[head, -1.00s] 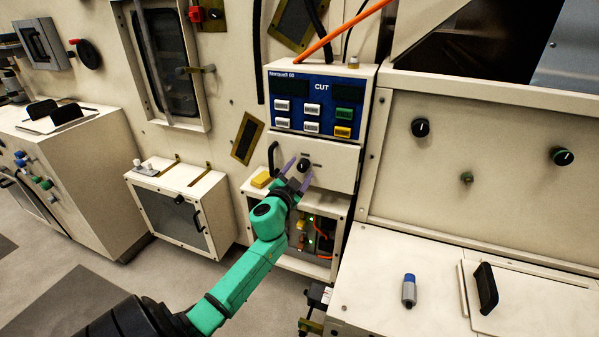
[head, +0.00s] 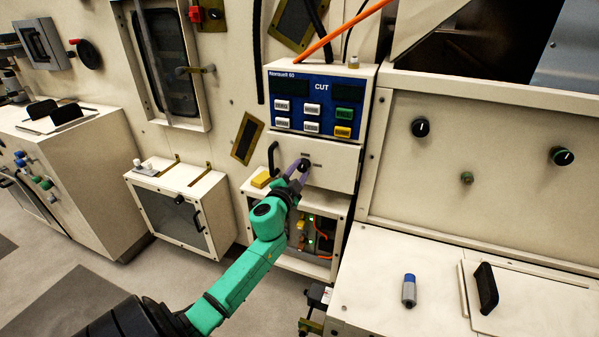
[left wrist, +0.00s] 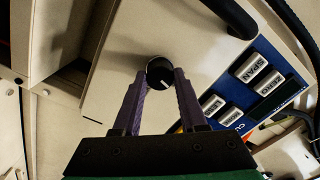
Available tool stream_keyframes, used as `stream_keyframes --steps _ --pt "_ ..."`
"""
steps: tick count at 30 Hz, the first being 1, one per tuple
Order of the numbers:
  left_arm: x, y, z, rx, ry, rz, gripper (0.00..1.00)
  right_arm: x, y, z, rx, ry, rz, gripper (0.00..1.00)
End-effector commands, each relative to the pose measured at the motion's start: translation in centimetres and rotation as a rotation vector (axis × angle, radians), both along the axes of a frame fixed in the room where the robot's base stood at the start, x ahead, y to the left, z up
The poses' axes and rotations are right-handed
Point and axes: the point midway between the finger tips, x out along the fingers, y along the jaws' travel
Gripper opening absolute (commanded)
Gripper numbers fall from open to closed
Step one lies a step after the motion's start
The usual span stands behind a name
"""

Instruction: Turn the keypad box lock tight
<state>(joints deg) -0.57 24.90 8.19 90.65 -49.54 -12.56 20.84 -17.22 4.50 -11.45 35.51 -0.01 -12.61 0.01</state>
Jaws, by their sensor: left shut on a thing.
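The keypad box (head: 318,105) has a blue panel with white, green and yellow buttons and the word CUT. Below the panel is its pale front door (head: 338,167) with a black handle at the left. The lock (head: 304,165) is a round black knob on that door. My left gripper (head: 298,168) has its purple fingers at the knob. In the left wrist view the lock (left wrist: 160,72) sits between the two fingertips, with a white mark on its face, and the gripper (left wrist: 161,80) is shut on it. My right gripper is in neither view.
An open compartment (head: 340,210) with wires and green lights lies under the door. A yellow block (head: 262,180) sits at its left. A pale ledge at the right carries a blue-and-grey cylinder (head: 409,291) and a black handle (head: 485,288). An orange cable (head: 335,33) runs above the box.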

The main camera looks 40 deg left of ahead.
Motion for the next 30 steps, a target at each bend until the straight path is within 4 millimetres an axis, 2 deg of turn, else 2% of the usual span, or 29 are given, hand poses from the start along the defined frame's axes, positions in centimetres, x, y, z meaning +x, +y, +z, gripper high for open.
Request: stream_keyframes --steps 30 --pt "-0.01 -0.02 0.03 0.907 0.318 -0.002 0.00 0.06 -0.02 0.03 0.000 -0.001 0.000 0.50"
